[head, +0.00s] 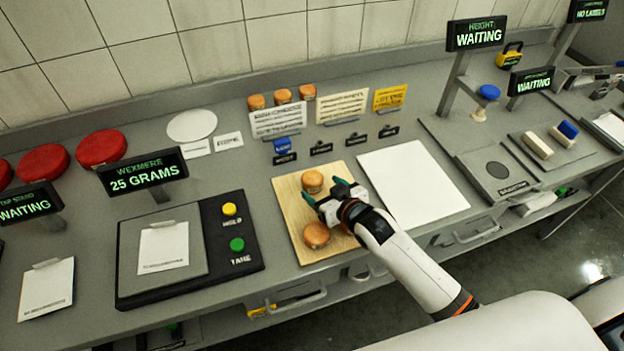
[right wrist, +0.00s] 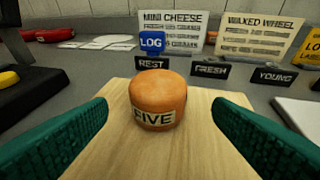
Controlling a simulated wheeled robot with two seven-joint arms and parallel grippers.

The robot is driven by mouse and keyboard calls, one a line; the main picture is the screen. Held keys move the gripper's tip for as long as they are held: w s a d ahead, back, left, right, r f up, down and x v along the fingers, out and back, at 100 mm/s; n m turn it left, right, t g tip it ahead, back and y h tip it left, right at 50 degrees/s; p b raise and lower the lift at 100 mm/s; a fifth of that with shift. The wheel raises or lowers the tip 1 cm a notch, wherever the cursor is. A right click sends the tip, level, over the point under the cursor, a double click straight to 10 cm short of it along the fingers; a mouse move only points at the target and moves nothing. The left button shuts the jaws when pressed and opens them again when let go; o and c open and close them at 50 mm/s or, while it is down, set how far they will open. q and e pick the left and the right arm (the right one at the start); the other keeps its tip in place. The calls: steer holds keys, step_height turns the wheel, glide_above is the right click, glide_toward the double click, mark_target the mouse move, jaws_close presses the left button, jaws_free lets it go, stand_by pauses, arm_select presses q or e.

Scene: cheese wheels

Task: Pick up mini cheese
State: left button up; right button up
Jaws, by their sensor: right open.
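A small orange mini cheese (head: 312,181) stands upright at the back of a wooden board (head: 288,200). In the right wrist view it is the cheese labelled FIVE (right wrist: 157,100), standing between and beyond the two green fingertips. A second orange mini cheese (head: 316,235) sits near the front of the board. My right gripper (head: 324,191) is open and empty, low over the board, its fingers pointing toward the back. In the right wrist view the fingers of my right gripper (right wrist: 160,135) are wide apart, with bare board between them. My left gripper is not in view.
Several orange cheeses (head: 283,96) stand behind the sign cards. A black scale (head: 162,250) with yellow and green buttons lies left of the board. A white sheet (head: 413,186) lies right. A blue LOG block (right wrist: 152,44) and small black labels stand behind the board.

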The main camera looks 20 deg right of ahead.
mark_target(317, 183)
steer(key=w, duration=0.1)
steer(key=w+a+p, duration=0.1)
steer(key=w, duration=0.2)
steer(key=shift+a+f, duration=0.15)
steer(key=shift+f, duration=0.2)
steer(key=shift+w+a+f, duration=0.1)
steer(key=shift+w+f, duration=0.15)
steer(key=shift+w, duration=0.2)
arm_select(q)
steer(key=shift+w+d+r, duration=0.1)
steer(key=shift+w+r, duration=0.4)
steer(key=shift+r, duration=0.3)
arm_select(e)
steer(key=c, duration=1.1)
